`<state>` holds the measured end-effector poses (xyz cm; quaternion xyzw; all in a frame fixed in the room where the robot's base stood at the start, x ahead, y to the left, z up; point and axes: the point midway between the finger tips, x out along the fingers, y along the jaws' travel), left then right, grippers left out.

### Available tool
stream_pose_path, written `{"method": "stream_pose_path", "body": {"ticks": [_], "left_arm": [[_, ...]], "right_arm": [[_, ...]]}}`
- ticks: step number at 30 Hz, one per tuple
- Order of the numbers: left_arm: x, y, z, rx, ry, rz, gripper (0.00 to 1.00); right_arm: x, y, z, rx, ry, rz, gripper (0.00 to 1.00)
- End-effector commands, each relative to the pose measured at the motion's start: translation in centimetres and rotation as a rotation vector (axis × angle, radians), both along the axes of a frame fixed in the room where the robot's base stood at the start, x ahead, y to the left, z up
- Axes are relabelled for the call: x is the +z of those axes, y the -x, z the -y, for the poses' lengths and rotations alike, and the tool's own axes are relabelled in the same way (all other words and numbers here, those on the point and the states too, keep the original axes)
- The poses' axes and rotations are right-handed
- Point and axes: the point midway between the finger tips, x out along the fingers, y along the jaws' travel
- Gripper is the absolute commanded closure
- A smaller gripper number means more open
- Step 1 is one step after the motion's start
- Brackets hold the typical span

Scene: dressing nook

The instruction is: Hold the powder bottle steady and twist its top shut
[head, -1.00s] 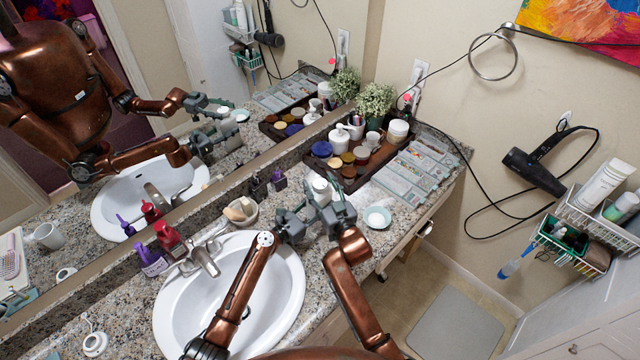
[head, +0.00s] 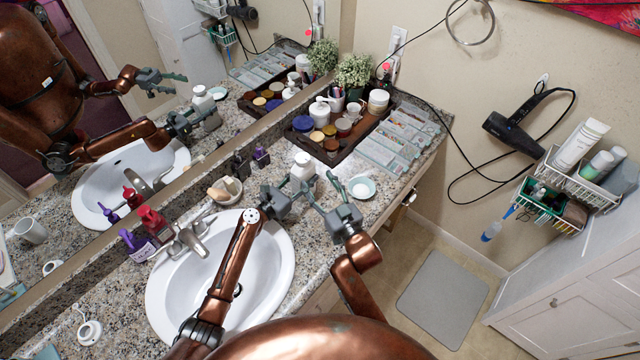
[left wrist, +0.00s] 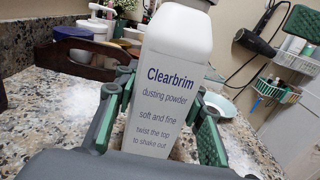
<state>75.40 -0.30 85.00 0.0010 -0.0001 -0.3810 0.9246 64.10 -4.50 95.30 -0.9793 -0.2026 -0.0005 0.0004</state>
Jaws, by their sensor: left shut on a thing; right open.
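The white powder bottle (head: 301,174) stands upright over the counter behind the sink, with its top (head: 302,158) uppermost. My left gripper (head: 288,192) is shut around its body. The left wrist view shows the bottle (left wrist: 168,85) close up between the green-padded fingers (left wrist: 162,110), its "Clearbrim dusting powder" label facing the camera. I cannot tell how tightly the top sits.
A small pale dish (head: 362,188) stands right of my right gripper. A dark tray (head: 297,137) of jars and clear organizers (head: 390,152) are farther back. The sink (head: 268,265) is in front; a soap dish (head: 224,192) is left. Whitish patches (left wrist: 75,100) mark the counter.

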Motion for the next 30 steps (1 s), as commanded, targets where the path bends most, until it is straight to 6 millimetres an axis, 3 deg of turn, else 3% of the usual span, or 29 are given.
{"method": "stream_pose_path", "body": {"ticks": [12, 13, 21, 30], "left_arm": [[0.06, -0.01, 0.01, 0.000, 0.001, 0.001, 0.96], [0.06, -0.01, 0.01, 0.000, 0.001, 0.001, 0.61], [0.05, -0.01, -0.01, 0.000, 0.001, 0.001, 0.43], [0.00, 0.15, -0.19, 0.001, 0.000, 0.000, 0.43]], "right_arm": [[0.02, 0.25, 0.10, 0.000, 0.000, 0.000, 0.48], [0.02, 0.25, 0.10, 0.000, 0.000, 0.000, 0.48], [0.02, 0.24, 0.07, 0.000, 0.000, 0.000, 0.48], [0.02, 0.23, 0.07, 0.000, 0.000, 0.000, 0.48]]}}
